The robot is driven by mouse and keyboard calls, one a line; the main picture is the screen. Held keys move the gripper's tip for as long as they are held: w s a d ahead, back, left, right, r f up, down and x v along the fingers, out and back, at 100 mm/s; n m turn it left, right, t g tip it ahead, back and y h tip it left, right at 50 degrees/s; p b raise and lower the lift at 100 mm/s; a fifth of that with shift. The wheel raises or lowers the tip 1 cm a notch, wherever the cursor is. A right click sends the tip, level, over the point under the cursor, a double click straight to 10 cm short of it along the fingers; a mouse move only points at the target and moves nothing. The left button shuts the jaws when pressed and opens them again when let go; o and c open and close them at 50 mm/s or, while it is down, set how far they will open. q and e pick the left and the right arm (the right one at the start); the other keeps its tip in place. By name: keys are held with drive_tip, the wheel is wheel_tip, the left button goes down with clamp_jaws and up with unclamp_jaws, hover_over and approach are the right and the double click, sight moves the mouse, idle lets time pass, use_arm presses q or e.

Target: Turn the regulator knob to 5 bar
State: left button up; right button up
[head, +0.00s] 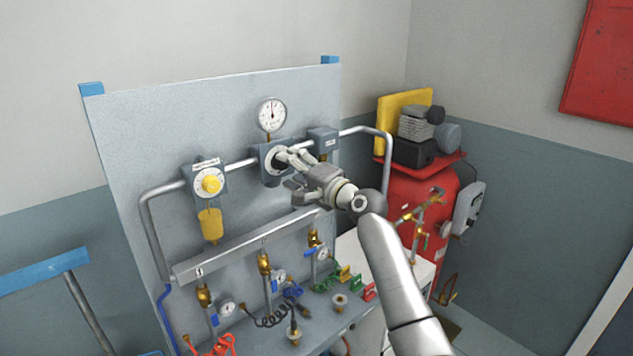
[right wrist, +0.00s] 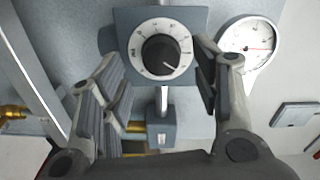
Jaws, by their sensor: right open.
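The regulator (head: 267,171) is a blue-grey block on the upright panel, partly hidden by my right gripper. In the right wrist view its black knob (right wrist: 161,56) sits inside a white scale ring; the white pointer mark is towards the lower right, and the scale figures are too small to read. The pressure gauge (head: 271,114) is just above the regulator and also shows in the right wrist view (right wrist: 248,46). My right gripper (head: 285,173) is open in front of the regulator, with a finger on each side of the knob, apart from it. My left gripper is not in view.
A yellow knob (head: 210,184) on a white dial is left of the regulator, with a yellow bowl below. A blue-grey block (head: 322,141) is close on its right. A grey manifold bar (head: 245,246) with brass fittings runs below. A red compressor tank (head: 415,190) stands right.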

drive_tip(key=v, duration=0.9)
wheel_tip(320, 180, down, 19)
drive_tip(key=d+g+h+b, duration=0.1)
drive_tip(key=d+h+b, duration=0.1)
drive_tip(key=h, duration=0.1)
drive_tip(key=s+d+f+n+g+h+b, duration=0.15)
drive_tip(key=s+f, duration=0.35)
drive_tip(key=f, duration=0.9)
drive_tip(key=s+d+f+g+h+b, duration=0.25)
drive_tip(key=s+f, duration=0.25)
drive_tip(key=f, duration=0.9)
drive_tip(key=s+d+f+n+g+h+b, duration=0.1)
drive_tip(key=s+d+f, duration=0.3)
drive_tip(key=f, duration=0.9)
drive_tip(key=s+d+f+n+g+b, duration=0.2)
drive_tip(key=s+f+n+g, duration=0.1)
drive_tip(key=s+f, duration=1.1)
drive_tip(key=s+d+f+n+g+h+b, duration=0.1)
drive_tip(key=s+f, duration=0.4)
drive_tip(key=s, duration=0.7)
drive_tip(key=s+d+f+n+g+b, duration=0.1)
drive_tip(key=s+f, duration=0.4)
drive_tip(key=s, duration=0.6)
drive_tip(key=s+d+f+n+g+h+b, duration=0.1)
drive_tip(key=s+f, duration=0.5)
drive_tip(key=s, duration=0.6)
drive_tip(key=shift+s+d+n+g+h, duration=0.3)
drive_tip(key=shift+d+n+g, duration=0.5)
drive_tip(key=shift+n, duration=0.45)
drive_tip(key=shift+f, duration=0.1)
